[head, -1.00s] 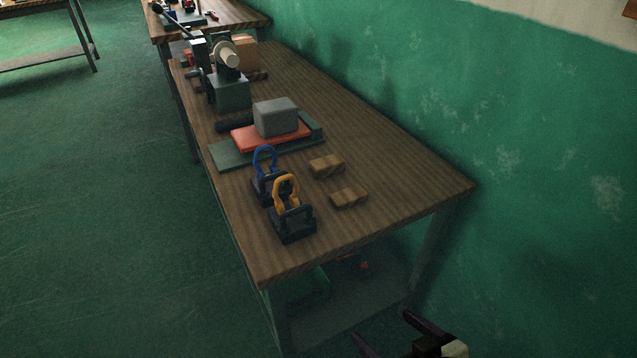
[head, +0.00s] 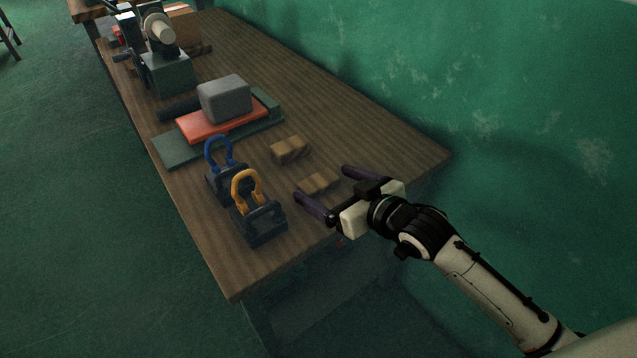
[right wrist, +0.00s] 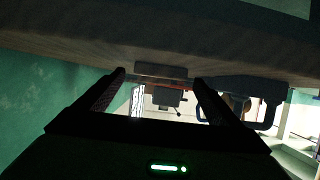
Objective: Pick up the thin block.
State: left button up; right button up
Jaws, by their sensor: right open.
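Two small brown wooden blocks lie on the table: the farther block (head: 289,149) and the nearer block (head: 320,183). They look alike; the nearer one seems slightly flatter, but I cannot tell surely which is the thin block. My right gripper (head: 321,181) is open and empty at the table's front right part. In the head view its two dark fingers lie on either side of the nearer block, and I cannot judge its height over the table. In the right wrist view its open fingers (right wrist: 162,82) show with the table upside down above. My left gripper is not in view.
Left of the blocks stand a blue shackle (head: 219,156) and a yellow shackle (head: 246,190) on dark bases. Behind them a grey block (head: 224,99) rests on a red plate (head: 191,128). A machine (head: 168,72) stands farther back. The green wall borders the right.

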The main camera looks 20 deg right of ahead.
jog(key=shift+w+a+f, duration=0.25)
jog(key=shift+w+f, duration=0.05)
jog(key=shift+w, duration=0.55)
jog(key=shift+a+f, duration=0.1)
jog(key=c, duration=1.1)
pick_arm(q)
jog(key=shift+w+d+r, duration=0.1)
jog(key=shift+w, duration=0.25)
pick_arm(e)
jog(key=shift+c, duration=0.2)
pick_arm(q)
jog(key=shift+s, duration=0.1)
